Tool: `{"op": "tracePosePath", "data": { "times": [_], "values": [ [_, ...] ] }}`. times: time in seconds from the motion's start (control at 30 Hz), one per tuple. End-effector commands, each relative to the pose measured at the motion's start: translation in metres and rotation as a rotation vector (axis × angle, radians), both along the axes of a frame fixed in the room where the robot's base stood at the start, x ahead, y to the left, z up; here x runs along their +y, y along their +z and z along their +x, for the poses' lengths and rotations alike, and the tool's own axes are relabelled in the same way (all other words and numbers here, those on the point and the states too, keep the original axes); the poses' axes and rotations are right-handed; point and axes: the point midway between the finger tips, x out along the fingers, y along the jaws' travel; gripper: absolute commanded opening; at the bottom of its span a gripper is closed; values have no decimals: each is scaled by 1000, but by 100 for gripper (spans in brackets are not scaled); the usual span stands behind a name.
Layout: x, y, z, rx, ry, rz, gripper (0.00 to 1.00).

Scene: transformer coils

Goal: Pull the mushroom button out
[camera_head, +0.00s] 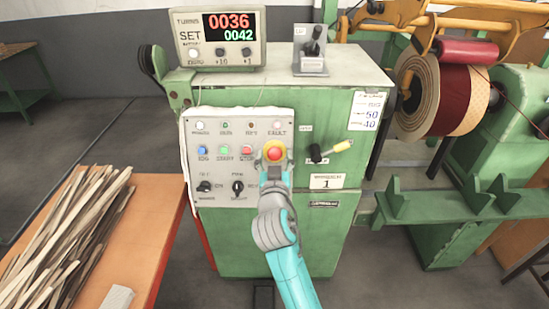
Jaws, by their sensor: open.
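The red mushroom button (275,153) sits on a yellow surround at the right side of the grey control panel (222,190) on the green machine. My gripper (274,166) is right at the button, reaching up from below with the teal and grey arm behind it. The arm hides the panel just below the button. The fingers are small and partly merged with the button's outline, so I cannot tell whether they touch it. The gripper is open.
Blue, green and red buttons (247,150) and two rotary switches (238,187) share the panel. A yellow-tipped lever (342,146) sticks out to the right. A counter display (221,38) stands on top. An orange table (142,240) with wooden strips (66,235) is at left.

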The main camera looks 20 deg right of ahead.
Motion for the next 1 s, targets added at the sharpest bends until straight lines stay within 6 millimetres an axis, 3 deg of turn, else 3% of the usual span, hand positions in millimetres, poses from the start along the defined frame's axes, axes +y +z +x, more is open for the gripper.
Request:
{"op": "tracePosePath", "data": {
  "times": [0.23, 0.5, 1.0],
  "values": [
    [0, 0, 1, 0, 1, 0, 66],
    [0, 0, 1, 0, 1, 0, 0],
    [4, 5, -10, -2, 2, 0, 0]
  ]
}}
